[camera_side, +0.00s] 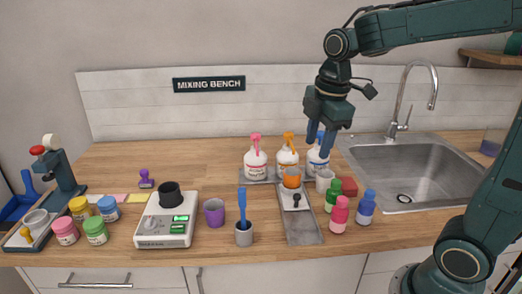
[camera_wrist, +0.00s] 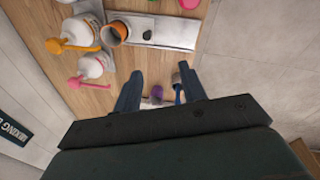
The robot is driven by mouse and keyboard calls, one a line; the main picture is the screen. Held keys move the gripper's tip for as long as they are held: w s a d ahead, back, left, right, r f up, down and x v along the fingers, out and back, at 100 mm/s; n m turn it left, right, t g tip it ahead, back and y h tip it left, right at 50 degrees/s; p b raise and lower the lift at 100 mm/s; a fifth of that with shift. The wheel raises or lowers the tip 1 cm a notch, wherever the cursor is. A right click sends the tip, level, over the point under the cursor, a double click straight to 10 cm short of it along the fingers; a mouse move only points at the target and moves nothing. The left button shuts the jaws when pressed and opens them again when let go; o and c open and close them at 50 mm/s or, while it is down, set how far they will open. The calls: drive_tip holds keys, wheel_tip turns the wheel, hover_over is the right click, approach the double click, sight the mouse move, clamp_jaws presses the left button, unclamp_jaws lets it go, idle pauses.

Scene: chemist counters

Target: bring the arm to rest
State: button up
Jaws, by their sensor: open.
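My gripper (camera_side: 320,142) is in the air above the back of the counter, in front of the blue-topped pump bottle (camera_side: 316,158) in the side view. Its two fingers point down and are apart, with nothing between them. In the wrist view my gripper (camera_wrist: 155,92) also shows its fingers spread and empty. The arm reaches in from the right, with its upper link high across the picture. The fingers hide part of the blue-topped bottle.
White pump bottles with pink (camera_side: 255,160) and orange (camera_side: 288,157) tops stand beneath. An orange cup (camera_side: 291,178) sits on a grey tray (camera_side: 303,228). A scale (camera_side: 165,228), purple cup (camera_side: 214,212) and several small bottles stand in front. The sink (camera_side: 410,165) is right.

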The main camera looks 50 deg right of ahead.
drive_tip(key=s+a+m+t, duration=0.3)
drive_tip(key=s+a+m, duration=0.1)
drive_tip(key=s+m, duration=0.8)
drive_tip(key=shift+s+m+t, duration=0.3)
drive_tip(key=shift+s+t, duration=0.1)
drive_tip(key=shift+s, duration=0.5)
